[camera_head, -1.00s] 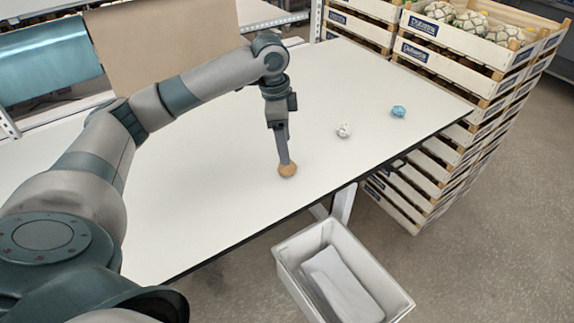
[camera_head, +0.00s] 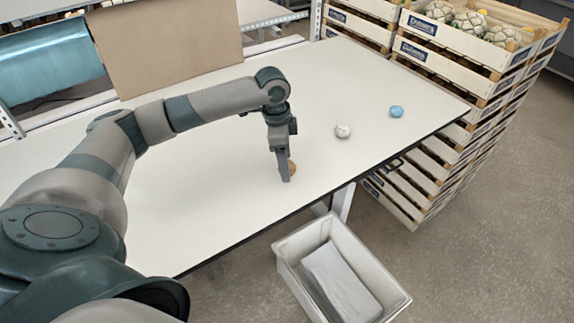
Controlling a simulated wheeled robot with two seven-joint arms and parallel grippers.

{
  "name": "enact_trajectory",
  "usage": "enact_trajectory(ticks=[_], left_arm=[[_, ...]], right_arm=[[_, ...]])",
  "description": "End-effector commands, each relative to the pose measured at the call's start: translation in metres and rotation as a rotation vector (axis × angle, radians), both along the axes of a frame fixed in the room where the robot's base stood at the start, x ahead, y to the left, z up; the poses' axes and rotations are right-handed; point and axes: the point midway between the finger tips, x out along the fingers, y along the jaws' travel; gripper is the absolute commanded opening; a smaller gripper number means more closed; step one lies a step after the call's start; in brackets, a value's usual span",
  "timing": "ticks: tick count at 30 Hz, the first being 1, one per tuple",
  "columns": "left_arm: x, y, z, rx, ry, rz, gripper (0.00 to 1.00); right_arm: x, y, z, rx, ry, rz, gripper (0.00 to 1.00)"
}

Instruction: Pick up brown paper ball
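The brown paper ball (camera_head: 293,167) lies on the white table, partly hidden behind the fingers of my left gripper (camera_head: 286,177). My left gripper points straight down, its fingertips close to the tabletop at the ball. The fingers overlap in this view, so I cannot tell whether they are open or shut, or whether the ball is between them. My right gripper is not in view.
A white paper ball (camera_head: 343,131) and a blue paper ball (camera_head: 396,112) lie further right on the white table (camera_head: 215,205). A grey-white bin (camera_head: 285,247) stands below the front edge. Stacked wooden crates (camera_head: 455,55) stand at the right. A brown board (camera_head: 165,45) stands behind.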

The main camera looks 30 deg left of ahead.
Motion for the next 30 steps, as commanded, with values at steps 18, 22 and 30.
enact_trajectory(ticks=[18, 22, 30], left_arm=[[0.001, -0.002, -0.019, 0.000, 0.000, 0.000, 0.63], [0.001, -0.002, -0.019, 0.000, 0.000, 0.000, 0.49], [0.001, -0.002, -0.019, 0.000, 0.000, 0.000, 0.20]], right_arm=[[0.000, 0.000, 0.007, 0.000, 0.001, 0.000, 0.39], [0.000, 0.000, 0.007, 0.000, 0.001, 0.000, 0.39], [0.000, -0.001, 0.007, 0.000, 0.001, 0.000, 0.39]])
